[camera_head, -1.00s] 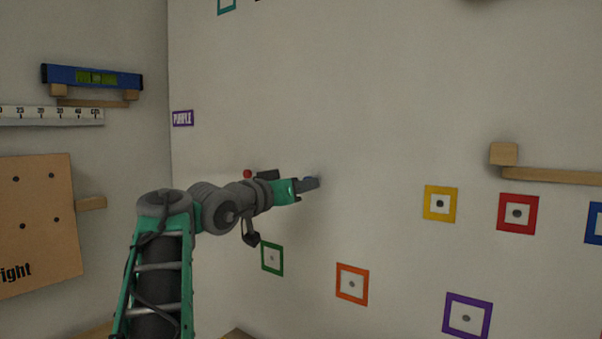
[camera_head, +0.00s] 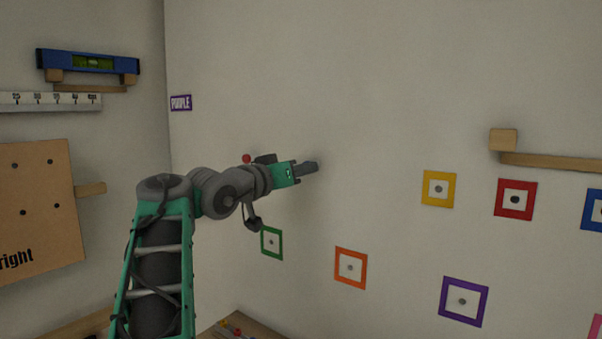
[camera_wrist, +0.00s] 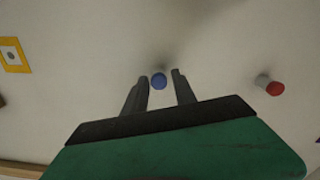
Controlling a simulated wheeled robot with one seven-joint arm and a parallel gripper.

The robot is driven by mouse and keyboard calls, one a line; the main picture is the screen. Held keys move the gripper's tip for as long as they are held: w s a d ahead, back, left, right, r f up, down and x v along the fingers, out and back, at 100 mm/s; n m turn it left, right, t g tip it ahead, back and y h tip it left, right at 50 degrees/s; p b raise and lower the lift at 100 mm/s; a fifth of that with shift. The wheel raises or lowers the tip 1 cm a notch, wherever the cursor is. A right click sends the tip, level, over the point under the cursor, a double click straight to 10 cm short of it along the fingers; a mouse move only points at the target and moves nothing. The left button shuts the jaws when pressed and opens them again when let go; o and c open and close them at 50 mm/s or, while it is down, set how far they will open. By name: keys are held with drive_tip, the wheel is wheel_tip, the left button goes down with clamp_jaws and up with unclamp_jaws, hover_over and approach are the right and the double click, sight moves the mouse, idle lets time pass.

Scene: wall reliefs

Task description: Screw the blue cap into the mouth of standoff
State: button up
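The blue cap (camera_wrist: 158,81) shows in the wrist view as a small round blue face against the white wall. It lies between the two fingers of my gripper (camera_wrist: 160,77), with a gap on each side. My gripper is open around it and does not visibly touch it. In the head view my gripper (camera_head: 312,167) points right, close to the wall, and the cap is hidden there. The standoff's mouth cannot be made out. Whether the cap sits in it is unclear.
A red-ended peg (camera_wrist: 275,88) stands out from the wall right of my gripper; a red knob also shows in the head view (camera_head: 246,158). Coloured square frames, such as the yellow one (camera_head: 439,189), line the lower wall. A wooden ledge (camera_head: 550,161) is at the right.

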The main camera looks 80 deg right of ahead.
drive_tip(key=shift+o, duration=1.4)
drive_tip(key=shift+a, duration=0.1)
